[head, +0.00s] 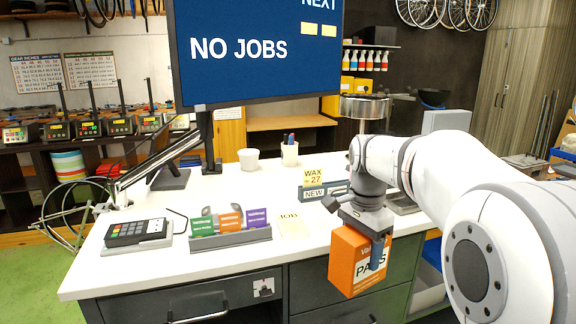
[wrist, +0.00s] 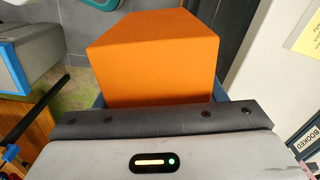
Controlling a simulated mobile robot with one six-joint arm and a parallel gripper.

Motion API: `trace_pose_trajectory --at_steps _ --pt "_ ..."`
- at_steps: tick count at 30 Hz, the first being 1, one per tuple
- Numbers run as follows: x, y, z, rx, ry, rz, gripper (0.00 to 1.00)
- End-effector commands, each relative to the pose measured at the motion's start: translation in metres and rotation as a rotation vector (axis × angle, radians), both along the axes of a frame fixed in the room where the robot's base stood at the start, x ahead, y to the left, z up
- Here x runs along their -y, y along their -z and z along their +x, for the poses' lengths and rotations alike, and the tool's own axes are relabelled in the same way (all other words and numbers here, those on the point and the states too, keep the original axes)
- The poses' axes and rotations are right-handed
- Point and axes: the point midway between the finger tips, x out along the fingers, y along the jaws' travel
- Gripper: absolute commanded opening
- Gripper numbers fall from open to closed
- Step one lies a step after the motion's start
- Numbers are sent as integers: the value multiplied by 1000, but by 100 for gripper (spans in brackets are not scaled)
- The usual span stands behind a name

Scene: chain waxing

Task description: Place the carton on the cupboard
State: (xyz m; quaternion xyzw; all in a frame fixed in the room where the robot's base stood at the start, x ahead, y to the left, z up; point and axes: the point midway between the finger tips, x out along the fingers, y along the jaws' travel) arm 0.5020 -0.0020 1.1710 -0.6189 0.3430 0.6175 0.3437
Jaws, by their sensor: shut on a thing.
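One finger with a blue pad shows against the carton's side; the other finger is hidden. In the wrist view the carton (wrist: 155,60) fills the space beyond the gripper body, with bits of blue pad at both sides. A tall grey-brown cupboard (head: 512,85) with double doors stands at the back right in the head view. Its top is out of frame.
The white counter (head: 160,268) has dark drawers below. A large monitor (head: 255,50) rises behind. Green floor shows at left.

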Motion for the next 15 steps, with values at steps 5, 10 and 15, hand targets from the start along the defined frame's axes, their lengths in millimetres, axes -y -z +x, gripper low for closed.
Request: trace_pose_trajectory --at_steps 5,10,15 --pt "0 84 26 -13 -221 1 34" --pt "0 185 37 -16 -508 3 34" --pt "0 271 31 -13 -770 3 34"
